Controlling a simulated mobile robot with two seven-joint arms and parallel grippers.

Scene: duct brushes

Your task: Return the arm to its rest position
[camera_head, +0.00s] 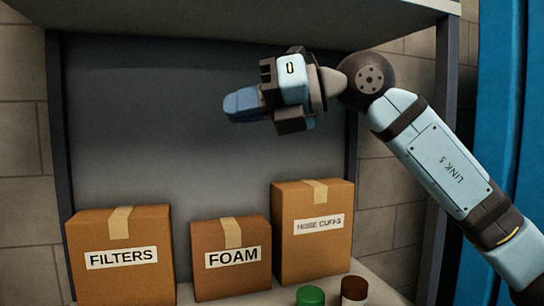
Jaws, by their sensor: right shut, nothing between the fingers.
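My right arm (435,155) comes in from the lower right and is raised in front of the shelf unit. Its right gripper (238,104) points left, high above the boxes, with its blue fingers together and nothing between them. The gripper touches nothing that I can see. My left gripper is not in the head view.
A shelf (382,290) bears cardboard boxes marked FILTERS (120,280), FOAM (232,283) and, less legibly, what looks like HOSE CUFFS (310,255). A green lid (310,295) and a brown lid (354,288) stand in front. A board (220,15) hangs above. A blue panel (495,110) stands right.

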